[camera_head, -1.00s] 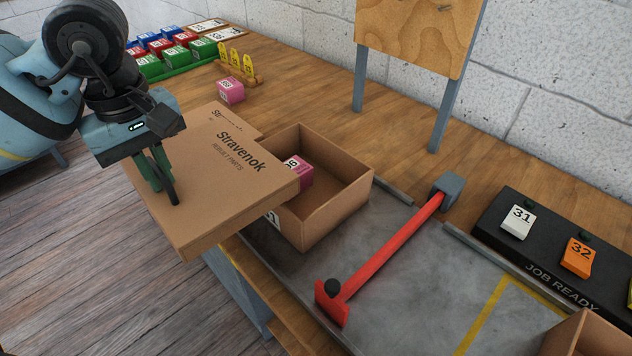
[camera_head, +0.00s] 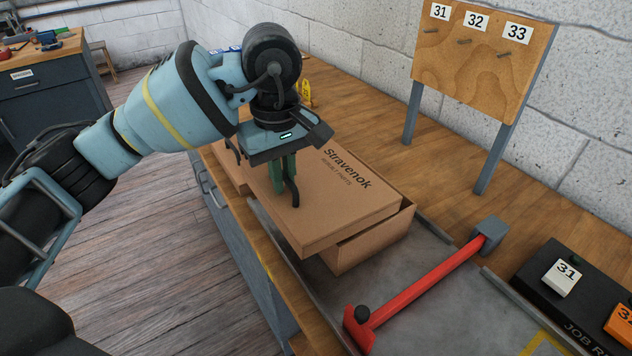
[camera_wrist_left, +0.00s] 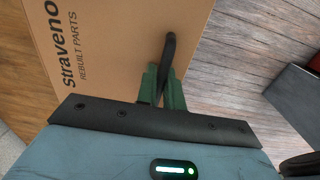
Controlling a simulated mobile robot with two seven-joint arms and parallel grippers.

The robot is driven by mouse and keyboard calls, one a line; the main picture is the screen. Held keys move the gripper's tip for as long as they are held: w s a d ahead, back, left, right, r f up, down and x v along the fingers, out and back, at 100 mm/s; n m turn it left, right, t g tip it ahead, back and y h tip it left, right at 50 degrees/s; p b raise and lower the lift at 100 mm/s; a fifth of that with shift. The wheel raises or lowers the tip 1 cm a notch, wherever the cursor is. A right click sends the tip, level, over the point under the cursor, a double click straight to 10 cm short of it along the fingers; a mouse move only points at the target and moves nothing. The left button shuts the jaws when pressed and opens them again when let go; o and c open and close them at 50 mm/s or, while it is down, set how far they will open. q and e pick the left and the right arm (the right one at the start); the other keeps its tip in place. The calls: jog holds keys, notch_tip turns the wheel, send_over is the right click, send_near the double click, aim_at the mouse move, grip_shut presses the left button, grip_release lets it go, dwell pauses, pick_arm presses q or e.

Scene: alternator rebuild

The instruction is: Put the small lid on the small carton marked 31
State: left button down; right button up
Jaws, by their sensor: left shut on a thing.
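The brown lid (camera_head: 338,212), printed "Stravenok", is held by my left gripper (camera_head: 288,190). The carton's right and front walls show below the lid. The lid looks shifted to the left and a little tilted, with a strip of carton rim showing at the right. My right gripper is not in view.
A red clamp bar (camera_head: 430,287) lies right of the carton on the grey mat. A black rack (camera_head: 545,290) holds a white 31 tag (camera_head: 562,277) and an orange tag. A pegboard (camera_head: 480,62) stands behind. Another cardboard piece (camera_head: 226,165) lies left of the lid.

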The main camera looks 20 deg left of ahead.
aim_at(315, 183)
pick_arm(q)
jog(key=shift+w+d+f, duration=0.2)
jog(key=shift+w+d, duration=0.7)
jog(key=shift+d, duration=0.2)
jog(key=shift+w+d+f, duration=0.15)
jog(key=shift+w+d, duration=0.75)
jog(key=shift+d, duration=0.2)
notch_tip(315, 183, down, 3)
jog(key=shift+a+f+p, duration=0.1)
jog(key=shift+f+p, duration=0.1)
jog(key=shift+p, duration=0.25)
jog(key=c, duration=1.5)
grip_release()
jog(key=shift+r, duration=0.1)
notch_tip(315, 183, up, 12)
jog(key=shift+s+f, duration=0.1)
